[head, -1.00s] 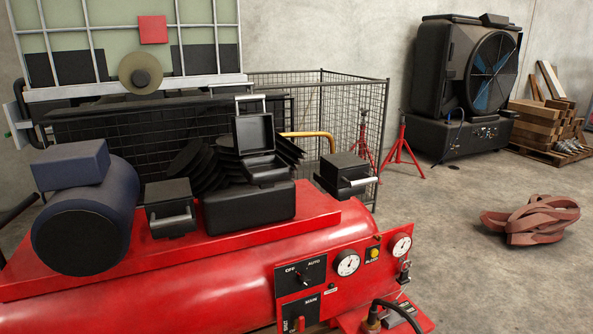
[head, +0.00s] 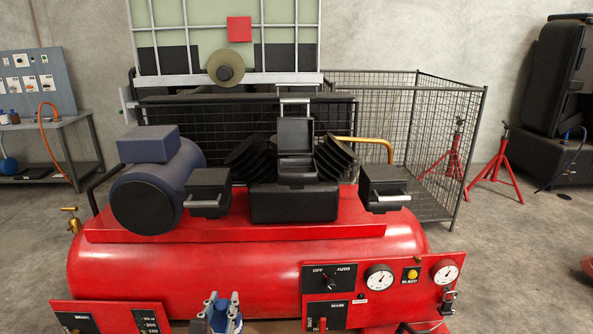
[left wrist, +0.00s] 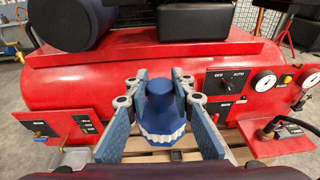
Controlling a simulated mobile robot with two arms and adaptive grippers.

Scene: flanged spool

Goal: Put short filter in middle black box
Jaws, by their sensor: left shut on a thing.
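The short filter looks like a blue, stepped round piece (left wrist: 160,105) with a white ridged rim at its lower end. My left gripper (left wrist: 160,84) is shut on it, with one finger pad on each side. The gripper also shows at the bottom edge of the head view (head: 222,312), in front of the red tank, with a little blue between its fingers. The middle black box (head: 297,172) stands with its lid raised, behind and to the right of the gripper; its inside is mostly hidden. My right gripper is in neither current view.
Closed black boxes with handles stand left (head: 207,193) and right (head: 386,189) of the middle one. A blue motor (head: 158,185) sits at the left on the red tank (head: 190,270). A control panel (head: 330,288) with gauges is at front right. A wire cage (head: 440,130) stands behind.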

